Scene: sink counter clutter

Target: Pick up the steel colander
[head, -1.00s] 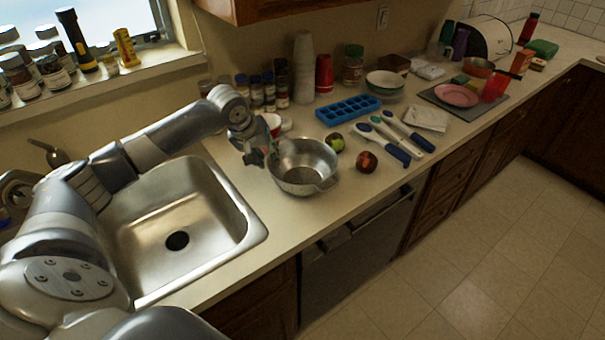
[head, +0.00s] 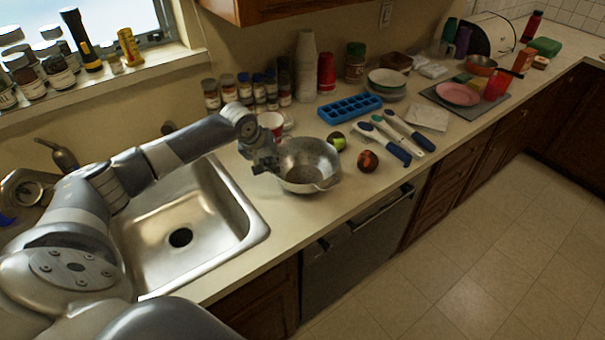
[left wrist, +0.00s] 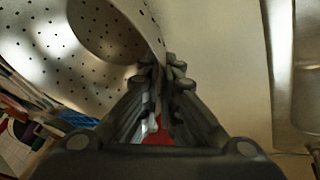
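The steel colander (head: 312,158) is on the counter just right of the sink, its open side up. My left gripper (head: 274,166) is at the colander's left rim. In the left wrist view, the perforated colander (left wrist: 70,45) fills the upper left. There the fingertips of my left gripper (left wrist: 165,68) are close together, with the colander's rim running in between them. The gripper looks shut on that rim. Whether the colander's base touches the counter is hard to tell. My right gripper is not in view.
The sink (head: 190,215) lies left of the colander. A green apple (head: 337,141) and a dark red fruit (head: 367,160) are close on its right. A red-and-white cup (head: 271,122) and spice jars stand behind. Blue-handled utensils (head: 384,143) lie farther right.

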